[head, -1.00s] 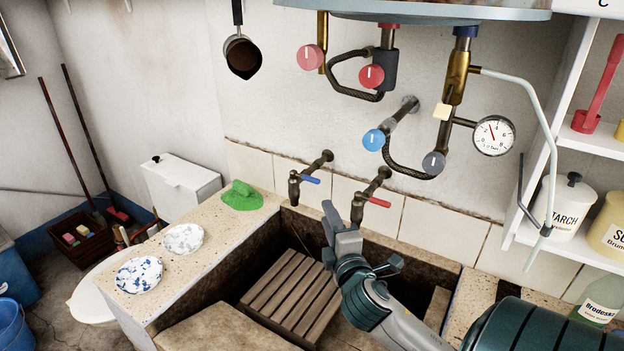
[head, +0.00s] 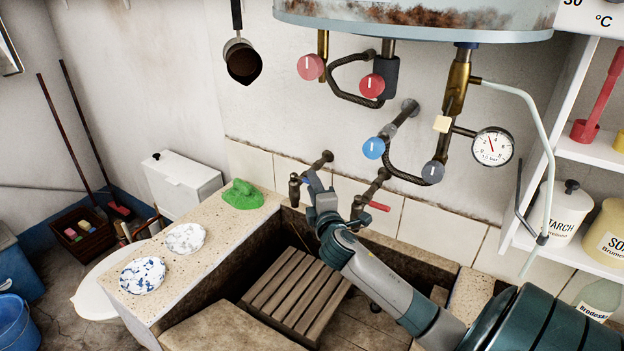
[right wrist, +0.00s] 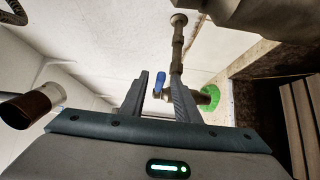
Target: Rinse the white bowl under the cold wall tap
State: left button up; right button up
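The white bowl appears to be the mostly white, grey-marked round dish (head: 184,238) on the stone ledge. A blue-patterned white dish (head: 142,275) lies in front of it. The left wall tap (head: 295,190) is largely beside and behind my right gripper (head: 312,178), which hides its blue lever in the head view. In the right wrist view, the blue lever (right wrist: 159,84) shows between the two fingers, which are apart; I cannot tell whether they touch it. The red-lever tap (head: 378,206) is just to the right. My left gripper is out of view.
The stone trough holds a slatted wooden rack (head: 290,292). Heater pipes with knobs and a pressure gauge (head: 492,146) hang above. Shelves with jars stand at right.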

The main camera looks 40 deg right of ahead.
jog(key=shift+x, duration=1)
jog(key=shift+c, duration=0.6)
grip_shut()
jog(key=shift+a, duration=0.2)
jog(key=shift+a+m+g+h, duration=0.25)
jog(key=shift+m+g+h, duration=0.4)
jog(key=shift+h, duration=0.25)
jog(key=shift+s+a+m+g+h+b, duration=0.1)
jog(key=shift+a+m+g+h+b, duration=0.1)
jog(key=shift+m+g+h, duration=0.35)
jog(key=shift+s+a+m+g+h+b, duration=0.1)
jog(key=shift+a+m+g+h, duration=0.15)
jog(key=shift+m+g+h, duration=0.3)
jog(key=shift+o, duration=0.6)
grip_release()
jog(key=shift+w, duration=0.1)
